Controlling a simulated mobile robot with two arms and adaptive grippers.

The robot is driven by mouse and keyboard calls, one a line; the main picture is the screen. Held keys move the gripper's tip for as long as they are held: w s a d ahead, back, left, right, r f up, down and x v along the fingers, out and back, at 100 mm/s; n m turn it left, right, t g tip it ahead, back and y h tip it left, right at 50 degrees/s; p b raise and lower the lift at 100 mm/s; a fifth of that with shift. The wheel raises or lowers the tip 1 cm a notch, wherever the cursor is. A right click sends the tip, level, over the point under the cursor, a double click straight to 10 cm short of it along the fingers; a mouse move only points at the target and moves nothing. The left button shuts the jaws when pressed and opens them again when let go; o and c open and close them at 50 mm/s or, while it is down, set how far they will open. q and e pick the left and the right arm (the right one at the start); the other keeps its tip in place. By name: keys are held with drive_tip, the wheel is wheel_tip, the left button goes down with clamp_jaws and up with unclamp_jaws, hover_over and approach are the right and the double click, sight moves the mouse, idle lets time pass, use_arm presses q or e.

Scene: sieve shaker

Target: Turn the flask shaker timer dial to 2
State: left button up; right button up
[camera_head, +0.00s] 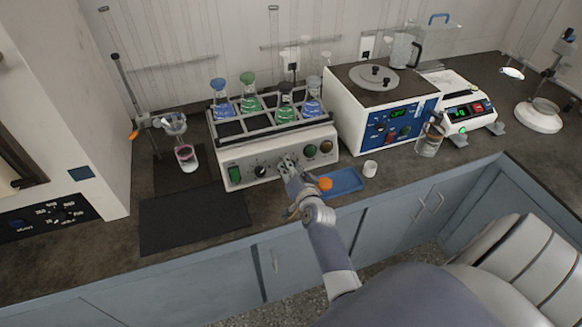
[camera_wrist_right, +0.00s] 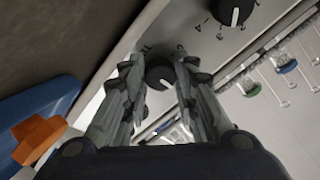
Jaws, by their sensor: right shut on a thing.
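The flask shaker (camera_head: 240,183) is a white box on the dark counter with flasks of blue and green liquid in its top rack. Its front panel carries a green switch, a black knob (camera_head: 261,171), and green and brown round parts at the right. My right gripper (camera_head: 287,166) is at the panel, right of that black knob. In the wrist view its fingers (camera_wrist_right: 158,82) are closed around a second dark dial (camera_wrist_right: 159,73). The dial's setting cannot be read; the fingers cover part of its surroundings. The black knob (camera_wrist_right: 236,11) with numbers also shows there. My left gripper is not in view.
A blue tray (camera_head: 351,188) with an orange piece (camera_head: 325,184) lies in front of the shaker, near my right wrist. A white cup (camera_head: 370,169) stands beside it. A blue-fronted device (camera_head: 340,107) stands to the right. A dark mat (camera_head: 195,222) lies front left.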

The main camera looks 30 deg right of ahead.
idle(0.4)
drive_tip(key=o, duration=1.1)
drive_tip(key=shift+v, duration=3.7)
